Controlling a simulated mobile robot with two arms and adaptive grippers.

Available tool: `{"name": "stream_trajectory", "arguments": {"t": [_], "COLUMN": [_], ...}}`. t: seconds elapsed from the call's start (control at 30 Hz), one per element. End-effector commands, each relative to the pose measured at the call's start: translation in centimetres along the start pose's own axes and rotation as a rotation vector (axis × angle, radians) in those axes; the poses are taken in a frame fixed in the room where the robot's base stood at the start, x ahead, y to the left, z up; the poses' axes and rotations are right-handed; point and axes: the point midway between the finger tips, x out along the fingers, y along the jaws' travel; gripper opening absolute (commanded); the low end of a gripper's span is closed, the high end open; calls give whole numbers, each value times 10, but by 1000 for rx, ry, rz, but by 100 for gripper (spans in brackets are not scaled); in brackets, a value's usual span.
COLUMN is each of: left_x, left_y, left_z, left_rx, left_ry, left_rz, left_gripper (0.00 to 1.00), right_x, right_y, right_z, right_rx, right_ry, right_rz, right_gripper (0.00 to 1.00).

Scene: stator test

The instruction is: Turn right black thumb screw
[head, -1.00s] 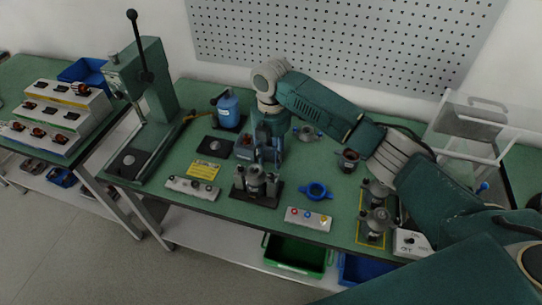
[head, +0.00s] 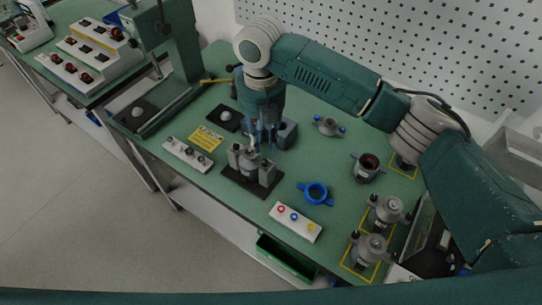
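A grey metal fixture stands on a black base plate (head: 238,181) near the table's front edge, with upright blocks around a round centre part (head: 250,160). The black thumb screws are too small and dark to tell apart in the head view. My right gripper (head: 262,138) points down at the back of the fixture, close above it. Its fingers overlap the fixture's rear, so I cannot tell whether they touch it, or whether they are open or shut. My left gripper is not in view.
A blue ring (head: 317,193) and a button box (head: 295,222) lie to the right. Grey stator housings (head: 371,248) stand at the table's right end. A white switch strip (head: 187,154) and yellow label (head: 207,138) lie left. A green press (head: 168,50) stands further left.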

Motion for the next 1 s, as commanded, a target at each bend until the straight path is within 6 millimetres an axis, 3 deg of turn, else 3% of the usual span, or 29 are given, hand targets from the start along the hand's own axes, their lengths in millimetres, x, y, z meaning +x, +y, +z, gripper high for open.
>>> {"name": "stream_trajectory", "arguments": {"t": [0.1, 0.2, 0.4, 0.57, 0.83, 0.87, 0.97, 1.0], "left_x": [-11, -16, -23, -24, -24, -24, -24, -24], "left_y": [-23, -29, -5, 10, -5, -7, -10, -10], "left_z": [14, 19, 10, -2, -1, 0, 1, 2], "left_rx": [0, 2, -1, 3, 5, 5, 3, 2], "left_ry": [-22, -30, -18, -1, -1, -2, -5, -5], "left_rz": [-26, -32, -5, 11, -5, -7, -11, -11], "left_gripper": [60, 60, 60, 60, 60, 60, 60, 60], "right_x": [22, 42, 72, 84, 86, 86, 86, 86], "right_y": [-2, -2, -1, -1, -1, -1, -1, -1], "right_z": [-1, 0, 0, 0, 1, 1, 1, 1], "right_rx": [3, 5, 4, 4, 4, 4, 4, 4], "right_ry": [4, 3, 1, 1, -1, -1, -1, -1], "right_rz": [-4, -5, -3, -1, -1, -1, -1, -1], "right_gripper": [23, 23, 23, 23, 23, 21, 1, 0]}}
